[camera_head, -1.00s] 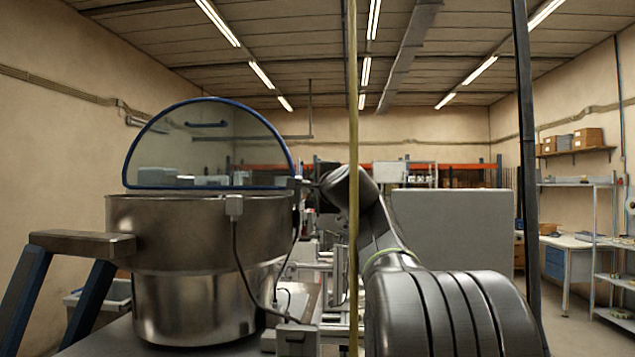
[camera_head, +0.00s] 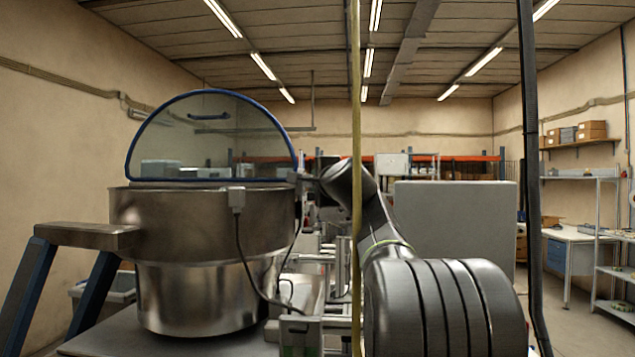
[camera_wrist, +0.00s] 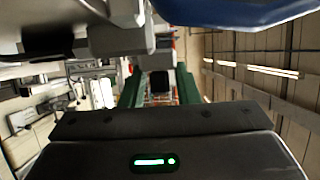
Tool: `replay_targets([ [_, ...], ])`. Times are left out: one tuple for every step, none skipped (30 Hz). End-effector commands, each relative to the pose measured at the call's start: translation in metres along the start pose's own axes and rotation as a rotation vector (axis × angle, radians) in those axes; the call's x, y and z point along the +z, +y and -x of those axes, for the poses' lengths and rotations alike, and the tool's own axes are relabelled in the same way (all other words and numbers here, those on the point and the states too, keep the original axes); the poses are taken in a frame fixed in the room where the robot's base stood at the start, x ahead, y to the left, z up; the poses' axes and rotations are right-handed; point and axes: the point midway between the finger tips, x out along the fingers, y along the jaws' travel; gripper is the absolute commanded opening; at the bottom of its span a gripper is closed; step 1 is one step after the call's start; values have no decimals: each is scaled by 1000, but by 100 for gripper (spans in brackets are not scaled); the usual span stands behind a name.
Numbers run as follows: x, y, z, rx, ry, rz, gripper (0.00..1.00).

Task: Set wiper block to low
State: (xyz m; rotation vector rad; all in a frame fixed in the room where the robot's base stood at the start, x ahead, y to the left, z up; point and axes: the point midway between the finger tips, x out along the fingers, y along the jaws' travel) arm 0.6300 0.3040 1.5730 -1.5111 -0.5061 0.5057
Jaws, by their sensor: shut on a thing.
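My gripper (camera_wrist: 158,88) shows in the wrist view as two green fingers above a dark body with a green light. It is shut on a grey block (camera_wrist: 155,60), which seems to be the wiper block, though its setting cannot be read. In the head view my arm reaches to the right rim of the large steel bowl (camera_head: 200,225); the fingers are too small and hidden to make out there. The bowl's metal also fills the upper left of the wrist view.
A clear lid with a blue edge (camera_head: 130,150) stands up over the bowl, and blue shows close by in the wrist view (camera_wrist: 240,14). A yellowish post (camera_head: 356,120) and a dark post (camera_head: 531,150) stand near. A grey cabinet (camera_head: 455,225) is right of my arm.

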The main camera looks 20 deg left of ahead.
Motion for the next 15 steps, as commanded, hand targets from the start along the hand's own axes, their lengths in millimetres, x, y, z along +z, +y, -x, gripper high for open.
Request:
replay_targets([
  [0, 9, 0, 1, 0, 0, 0],
  [0, 13, 0, 1, 0, 0, 0],
  [0, 17, 0, 1, 0, 0, 0],
  [0, 21, 0, 1, 0, 0, 0],
  [0, 24, 0, 1, -1, -1, 0],
  [0, 28, 0, 1, -1, -1, 0],
  [0, 30, 0, 1, -1, -1, 0],
  [0, 31, 0, 1, -1, -1, 0],
  [0, 31, 0, 1, -1, -1, 0],
  [0, 31, 0, 2, -1, -1, 0],
  [0, 31, 0, 2, -1, -1, 0],
  [0, 31, 0, 3, -2, 0, 0],
  [0, 31, 0, 4, -2, 0, 0],
  [0, 32, -1, 5, -2, 0, 0],
  [0, 32, -1, 6, -2, 0, 0],
])
